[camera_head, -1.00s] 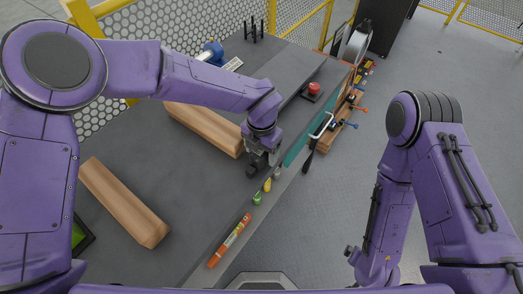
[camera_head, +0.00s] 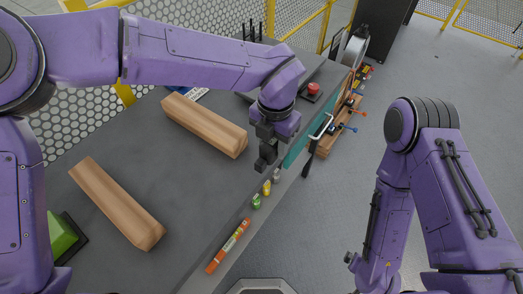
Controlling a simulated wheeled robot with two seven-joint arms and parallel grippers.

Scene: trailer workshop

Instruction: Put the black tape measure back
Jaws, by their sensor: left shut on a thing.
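My left gripper (camera_head: 267,150) is over the right edge of the grey workbench, pointing down. It is shut on a small dark thing (camera_head: 261,165) at its fingertips, which I take to be the black tape measure; its shape is partly hidden by the fingers and hard to tell apart from them. The held thing appears a little above the bench top (camera_head: 165,215). My right arm hangs at the right over the floor, and its gripper is out of view.
Along the bench edge lie small green (camera_head: 256,202) and yellow (camera_head: 267,187) items and an orange tube (camera_head: 229,246). Two wooden beams (camera_head: 205,125) (camera_head: 117,205) lie on the bench. A red button (camera_head: 313,89) and side-hung tools (camera_head: 348,127) are farther back.

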